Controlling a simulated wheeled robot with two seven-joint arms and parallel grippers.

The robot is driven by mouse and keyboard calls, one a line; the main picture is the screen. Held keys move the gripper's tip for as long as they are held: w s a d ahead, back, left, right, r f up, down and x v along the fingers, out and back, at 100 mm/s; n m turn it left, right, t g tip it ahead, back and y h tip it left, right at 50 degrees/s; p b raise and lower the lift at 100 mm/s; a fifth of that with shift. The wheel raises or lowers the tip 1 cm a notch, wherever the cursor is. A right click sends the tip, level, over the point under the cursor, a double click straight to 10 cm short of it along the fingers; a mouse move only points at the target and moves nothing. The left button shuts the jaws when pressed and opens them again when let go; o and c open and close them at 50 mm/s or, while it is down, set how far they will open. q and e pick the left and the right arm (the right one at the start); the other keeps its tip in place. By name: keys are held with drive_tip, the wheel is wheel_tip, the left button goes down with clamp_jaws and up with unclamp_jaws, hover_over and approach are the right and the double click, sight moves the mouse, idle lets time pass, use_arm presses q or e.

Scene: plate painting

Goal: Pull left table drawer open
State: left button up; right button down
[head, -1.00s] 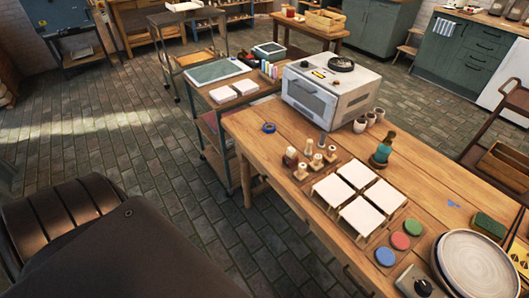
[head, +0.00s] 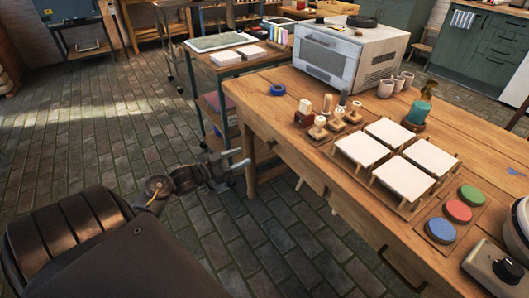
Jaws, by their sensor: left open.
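The wooden table (head: 262,112) stands at the right, with its drawer side facing me. Its left drawer front (head: 285,153) is under the near edge of the tabletop, and it looks closed. A dark handle (head: 400,268) shows farther right along the same side. My left gripper (head: 238,160) is open and empty, beside the table's near left corner and left of the drawer front. Its fingers point right, toward the table, and appear apart from the drawer. My right gripper is out of view.
The tabletop holds a white kiln-like box (head: 345,55), wooden stamps (head: 318,128), white tiles (head: 362,148), colour discs (head: 457,211) and a blue tape roll (head: 278,89). A cart (head: 222,70) stands behind the table's left end. Brick floor left of the table is clear.

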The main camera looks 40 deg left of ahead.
sight(267, 146)
use_arm(q)
drive_tip(key=b+x, duration=0.1)
drive_tip(key=x, duration=0.8)
drive_tip(key=shift+w, duration=0.2)
drive_tip(key=shift+w+d, duration=0.2)
drive_tip(key=shift+w, duration=0.45)
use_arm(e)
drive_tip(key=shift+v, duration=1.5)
use_arm(q)
drive_tip(key=shift+c, duration=0.3)
clamp_jaws()
